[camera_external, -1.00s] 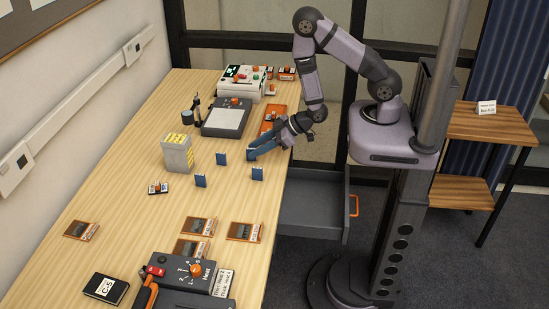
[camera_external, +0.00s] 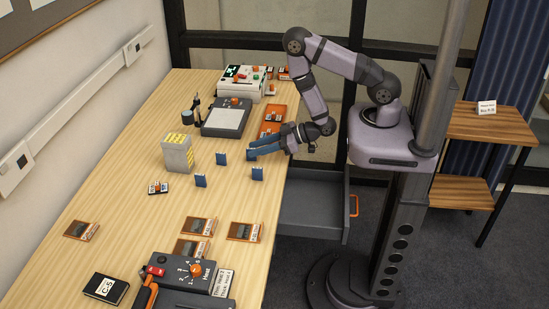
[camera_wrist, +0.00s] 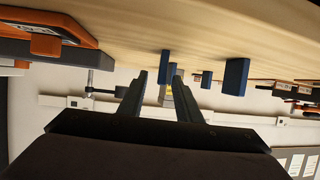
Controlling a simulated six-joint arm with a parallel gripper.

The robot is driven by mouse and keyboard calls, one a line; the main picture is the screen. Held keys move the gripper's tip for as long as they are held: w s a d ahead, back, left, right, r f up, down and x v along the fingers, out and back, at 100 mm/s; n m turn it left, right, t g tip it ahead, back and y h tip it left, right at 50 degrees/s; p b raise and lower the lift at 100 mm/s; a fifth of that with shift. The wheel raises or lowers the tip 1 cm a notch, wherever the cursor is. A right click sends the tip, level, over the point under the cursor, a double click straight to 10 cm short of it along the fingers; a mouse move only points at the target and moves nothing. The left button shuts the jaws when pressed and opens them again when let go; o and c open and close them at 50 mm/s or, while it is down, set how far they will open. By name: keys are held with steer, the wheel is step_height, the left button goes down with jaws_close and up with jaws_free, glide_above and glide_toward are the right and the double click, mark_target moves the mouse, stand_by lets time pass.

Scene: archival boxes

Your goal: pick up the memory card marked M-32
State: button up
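Several small blue upright cards stand on the table; no M-32 marking is legible on them. In the external view, one card (camera_external: 222,158) is left of my gripper, one (camera_external: 201,180) is further front-left, and one (camera_external: 257,173) is in front of it. Another blue card (camera_external: 251,154) shows at my gripper's fingertips (camera_external: 262,148). In the wrist view, my gripper (camera_wrist: 160,76) is open, with a blue card (camera_wrist: 165,65) in line with the gap between its fingers. I cannot tell whether it is inside the gap. Two other cards (camera_wrist: 236,76) (camera_wrist: 206,79) show to the right.
A grey-and-yellow block (camera_external: 177,153) stands beyond the cards. An orange tray (camera_external: 273,122) lies behind my gripper, beside a grey device (camera_external: 227,118). Orange-brown trays (camera_external: 244,232) and a heat unit (camera_external: 190,272) are at the front. An open drawer (camera_external: 312,213) juts out below the table edge.

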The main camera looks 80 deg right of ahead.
mark_target(249, 149)
steer(key=shift+w+a+f, duration=0.1)
steer(key=shift+w, duration=0.25)
steer(key=shift+p+x, duration=0.3)
steer(key=shift+x, duration=0.9)
steer(key=shift+p+x, duration=0.3)
steer(key=shift+x, duration=1.05)
steer(key=shift+s, duration=0.1)
steer(key=shift+c, duration=0.3)
jaws_close()
